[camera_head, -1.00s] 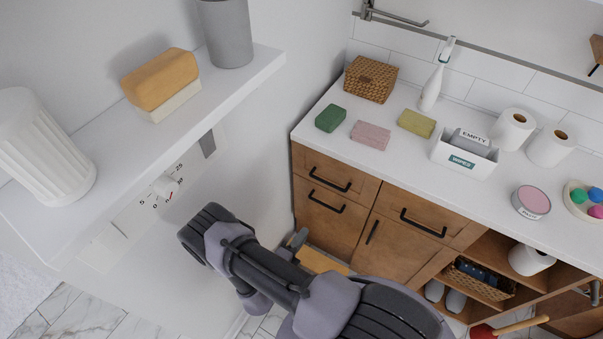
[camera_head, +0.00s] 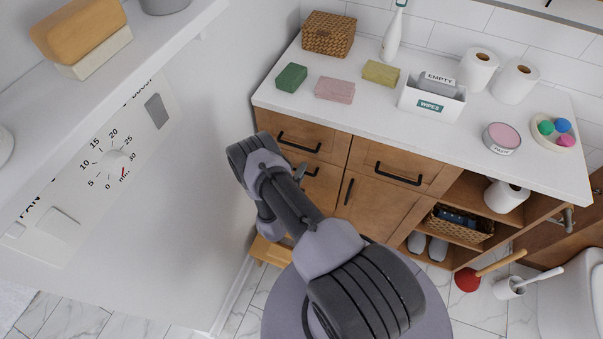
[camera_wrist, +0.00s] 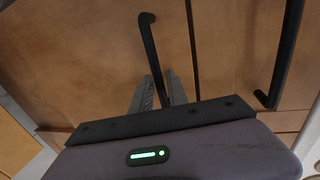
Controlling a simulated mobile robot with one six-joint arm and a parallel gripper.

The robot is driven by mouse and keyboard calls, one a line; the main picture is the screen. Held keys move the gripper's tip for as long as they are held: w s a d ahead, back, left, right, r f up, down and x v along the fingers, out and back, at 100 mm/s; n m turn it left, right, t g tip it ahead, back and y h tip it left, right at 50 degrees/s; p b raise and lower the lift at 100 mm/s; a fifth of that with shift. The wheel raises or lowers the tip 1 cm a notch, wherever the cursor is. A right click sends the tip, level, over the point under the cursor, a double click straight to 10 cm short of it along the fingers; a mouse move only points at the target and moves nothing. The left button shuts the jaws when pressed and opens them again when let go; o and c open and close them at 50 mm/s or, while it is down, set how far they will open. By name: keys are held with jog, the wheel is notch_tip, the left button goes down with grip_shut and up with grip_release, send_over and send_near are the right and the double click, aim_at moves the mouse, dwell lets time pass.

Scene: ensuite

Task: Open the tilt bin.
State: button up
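The tilt bin appears to be the lower left wooden front (camera_head: 322,188) of the cabinet, with a black bar handle (camera_head: 311,170) partly hidden by my arm. In the wrist view, turned sideways, the front (camera_wrist: 100,60) fills the left part and its handle (camera_wrist: 150,45) runs down between my fingers. The front looks closed, flush with its neighbour. My gripper (camera_wrist: 159,78) has its fingers apart, one on each side of the bar. I cannot tell whether they touch it. In the head view the gripper is mostly hidden behind my wrist.
A drawer (camera_head: 304,139) with its own black handle (camera_wrist: 285,50) sits just above. A door (camera_head: 375,205) and open shelves lie to the right. A light wooden object (camera_head: 268,252) stands on the floor below. A white wall shelf (camera_head: 100,95) juts out at left.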

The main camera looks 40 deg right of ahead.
grip_shut()
dwell(1.4)
